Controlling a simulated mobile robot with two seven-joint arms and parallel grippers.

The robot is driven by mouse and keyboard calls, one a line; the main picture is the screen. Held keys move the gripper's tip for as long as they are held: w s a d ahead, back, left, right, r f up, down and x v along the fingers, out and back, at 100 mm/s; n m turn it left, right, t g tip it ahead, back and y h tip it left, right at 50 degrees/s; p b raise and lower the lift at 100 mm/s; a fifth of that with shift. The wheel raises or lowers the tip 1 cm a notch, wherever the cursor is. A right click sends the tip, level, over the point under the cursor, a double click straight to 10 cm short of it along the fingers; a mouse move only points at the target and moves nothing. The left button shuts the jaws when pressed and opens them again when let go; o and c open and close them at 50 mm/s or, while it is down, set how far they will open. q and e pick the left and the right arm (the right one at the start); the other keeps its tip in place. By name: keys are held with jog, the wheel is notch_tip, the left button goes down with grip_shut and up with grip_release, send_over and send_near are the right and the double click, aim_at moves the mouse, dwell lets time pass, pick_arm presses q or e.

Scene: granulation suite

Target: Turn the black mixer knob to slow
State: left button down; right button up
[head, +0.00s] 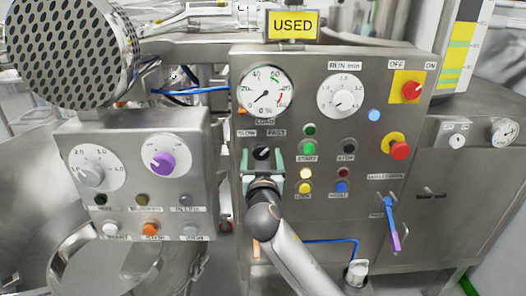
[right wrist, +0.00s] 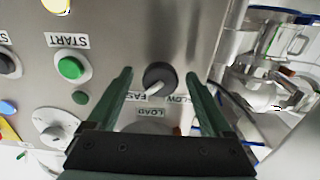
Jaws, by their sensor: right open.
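The black mixer knob (head: 262,152) is on the steel control panel, below the SLOW label (head: 246,133) on the left and the FAST label (head: 277,133) on the right. In the right wrist view, the knob (right wrist: 160,75) appears with its light pointer towards the FAST label (right wrist: 140,97). My right gripper (head: 263,156) is open, with one green finger on each side of the knob. In the right wrist view, gaps show between the fingers (right wrist: 159,74) and the knob; I cannot tell how deep the fingertips reach. My left gripper is out of view.
A green START button (head: 308,149) and a black stop button (head: 347,147) sit right of the knob. A pressure gauge (head: 265,90) is above. A smaller panel with a purple knob (head: 160,162) is left. A blue-purple lever (head: 391,222) is lower right.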

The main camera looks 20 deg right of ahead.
jog(key=shift+w, duration=0.1)
jog(key=shift+c, duration=0.2)
grip_shut()
dwell(0.6)
